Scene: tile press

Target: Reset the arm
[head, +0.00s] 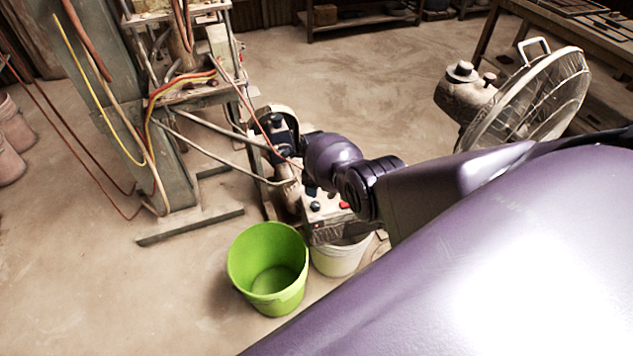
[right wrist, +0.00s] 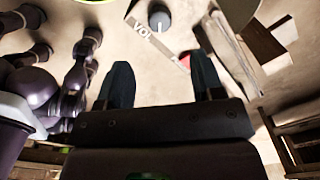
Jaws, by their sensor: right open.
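My right arm reaches in from the lower right of the head view to a control box (head: 325,222) beside the press (head: 190,100). The box has a red button (head: 344,205) and a dark knob (head: 315,206) on its top. In the right wrist view my right gripper (right wrist: 160,60) is open, its two dark fingers apart with nothing between them. Past the fingertips are a panel lettered "VOL" (right wrist: 141,32), a grey knob (right wrist: 159,19) and a red button (right wrist: 185,60). In the head view I cannot clearly make out the right gripper. My left gripper is out of view.
A green bucket (head: 268,285) and a white bucket (head: 342,262) stand below the control box. A caged fan (head: 530,100) stands at the right, near a table (head: 590,30). Hoses (head: 100,120) hang by the press. The floor at lower left is clear.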

